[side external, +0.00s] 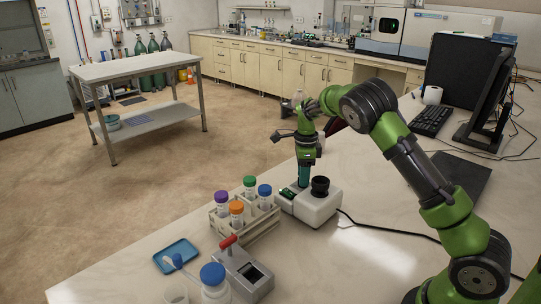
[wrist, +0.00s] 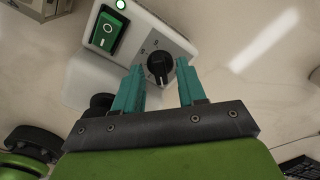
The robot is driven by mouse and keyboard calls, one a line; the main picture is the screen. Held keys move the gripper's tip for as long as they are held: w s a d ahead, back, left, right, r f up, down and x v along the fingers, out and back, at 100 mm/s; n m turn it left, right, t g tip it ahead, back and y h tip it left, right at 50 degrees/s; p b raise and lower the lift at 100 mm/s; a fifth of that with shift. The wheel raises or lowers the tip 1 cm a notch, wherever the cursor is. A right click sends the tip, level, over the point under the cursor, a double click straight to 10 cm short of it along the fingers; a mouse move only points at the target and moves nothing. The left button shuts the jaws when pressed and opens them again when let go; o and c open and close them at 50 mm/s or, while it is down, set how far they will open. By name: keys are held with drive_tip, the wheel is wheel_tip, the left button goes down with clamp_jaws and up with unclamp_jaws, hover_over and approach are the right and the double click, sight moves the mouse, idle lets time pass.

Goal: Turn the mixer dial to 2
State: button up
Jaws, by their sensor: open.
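The mixer (side external: 312,207) is a small white box on the bench with a black round cup (side external: 320,187) on top. In the wrist view its sloped grey panel carries the black mixer dial (wrist: 160,67), with small printed marks around it that are too small to read. I cannot tell which number the dial points to. My gripper (side external: 304,184) points down over the mixer's panel side. In the wrist view its teal fingers (wrist: 160,72) are open, one on each side of the dial, with gaps visible. How far the fingertips are above the panel is unclear.
A green rocker switch (wrist: 107,33) and a lit green lamp (wrist: 120,4) are beside the dial. A rack (side external: 248,228) of capped tubes stands left of the mixer. A grey device with a red handle (side external: 243,273) and a blue tray (side external: 177,256) are nearer the front.

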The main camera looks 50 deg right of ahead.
wheel_tip(320, 180, up, 17)
idle(0.4)
drive_tip(key=shift+f, duration=0.1)
drive_tip(key=s+a+n+t+y, duration=0.1)
drive_tip(key=s+a+n+t, duration=0.2)
drive_tip(key=s+a+n, duration=0.6)
drive_tip(key=s+a+r+n+t+y, duration=0.1)
drive_tip(key=s+a+n+t, duration=0.3)
drive_tip(key=s+a+n, duration=0.5)
drive_tip(key=s+n, duration=0.5)
drive_tip(key=s, duration=0.1)
drive_tip(key=shift+s+a, duration=0.25)
drive_tip(key=shift+a, duration=0.05)
